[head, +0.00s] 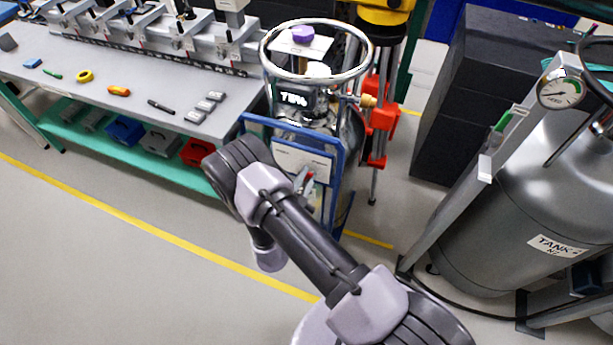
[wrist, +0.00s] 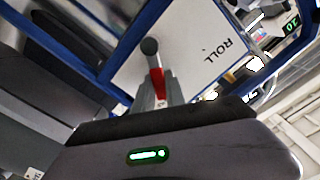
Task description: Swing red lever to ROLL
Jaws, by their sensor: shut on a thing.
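The red lever (wrist: 157,84) shows in the wrist view as a short red bar with a dark round knob on its end, in front of a white panel (wrist: 186,50). The word ROLL is printed on this panel, to the right of the lever. My gripper (wrist: 155,97) is shut on the lever; its grey fingers cover the lever's lower part. In the head view the white panel (head: 290,157) sits in a blue frame (head: 338,180) around a steel dewar. My forearm partly covers it, and a small red bit of the lever shows beside grey finger parts.
A bench (head: 225,120) with small tools and a metal rail assembly stands at the left. A large grey tank (head: 520,215) on a frame stands at the right. Dark boxes (head: 480,90) and a red tripod (head: 380,120) stand behind. Floor at the front left is clear.

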